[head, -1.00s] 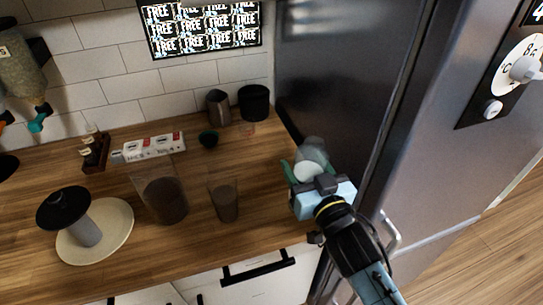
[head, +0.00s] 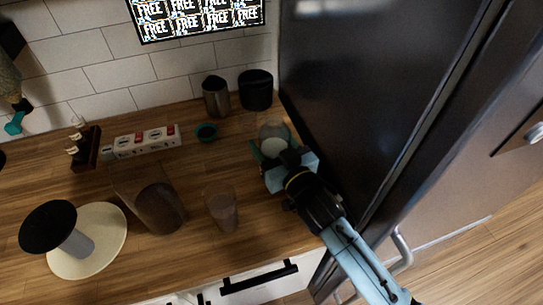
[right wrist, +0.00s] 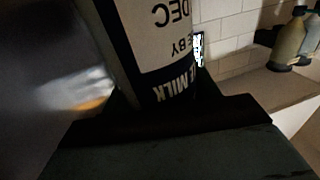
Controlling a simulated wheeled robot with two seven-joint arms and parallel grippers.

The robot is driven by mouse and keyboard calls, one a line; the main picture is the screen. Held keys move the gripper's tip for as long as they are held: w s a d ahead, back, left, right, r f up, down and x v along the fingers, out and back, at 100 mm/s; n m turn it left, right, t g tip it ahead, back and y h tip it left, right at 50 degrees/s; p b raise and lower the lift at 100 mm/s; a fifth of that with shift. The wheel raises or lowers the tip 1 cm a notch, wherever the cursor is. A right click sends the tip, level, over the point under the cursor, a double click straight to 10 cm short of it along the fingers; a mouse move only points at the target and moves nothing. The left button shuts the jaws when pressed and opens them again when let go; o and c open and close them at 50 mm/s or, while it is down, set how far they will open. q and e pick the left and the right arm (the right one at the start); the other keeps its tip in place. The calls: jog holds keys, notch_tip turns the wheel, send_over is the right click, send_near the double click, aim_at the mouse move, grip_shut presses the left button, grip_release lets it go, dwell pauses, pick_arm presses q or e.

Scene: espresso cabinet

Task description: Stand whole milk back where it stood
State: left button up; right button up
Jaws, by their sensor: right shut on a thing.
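My right gripper (head: 273,152) is shut on the whole milk (head: 273,143), a clear-topped container with white inside. It is over the right end of the wooden counter, beside the dark fridge. Whether its base touches the counter is hidden by my gripper. In the right wrist view the milk (right wrist: 160,45) fills the middle between my fingers, and its pale and dark label reads MILK upside down. My left gripper is not in view.
A dark fridge (head: 365,90) walls off the right. A black canister (head: 256,90), a metal pitcher (head: 216,97) and a small teal-rimmed cup (head: 206,132) stand behind and left of the milk. A clear tumbler (head: 222,207) and larger jar (head: 160,208) stand nearer the front.

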jog(key=shift+w+f+b, duration=0.1)
jog(key=shift+f+b, duration=0.25)
jog(key=shift+f, duration=1.5)
jog(key=shift+f, duration=0.15)
jog(key=o, duration=1.3)
jog(key=v, duration=1.2)
